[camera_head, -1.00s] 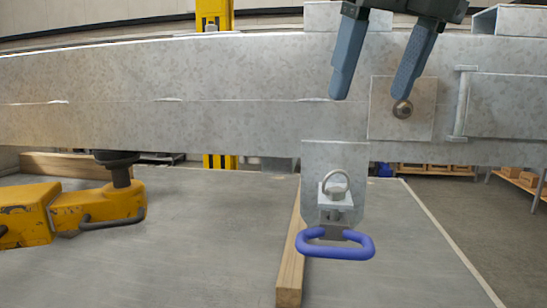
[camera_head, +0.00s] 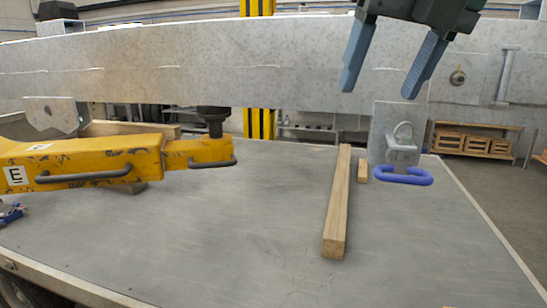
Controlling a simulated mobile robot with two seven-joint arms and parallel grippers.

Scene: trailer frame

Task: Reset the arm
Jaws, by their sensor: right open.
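My right gripper (camera_head: 384,75) hangs from the top edge of the head view, right of centre. Its two blue-grey fingers point down and stand apart with nothing between them. They are in front of the grey metal beam (camera_head: 190,58) of the trailer frame. The rest of my right arm is out of view. My left gripper is not in view.
A yellow jack-like tool (camera_head: 120,160) with dark handles reaches in from the left under the beam. A wooden bar (camera_head: 339,200) lies on the grey table (camera_head: 240,235), with a small wood block (camera_head: 363,171) beside it. The table's front middle is clear. Shelves with wooden crates (camera_head: 475,143) stand behind.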

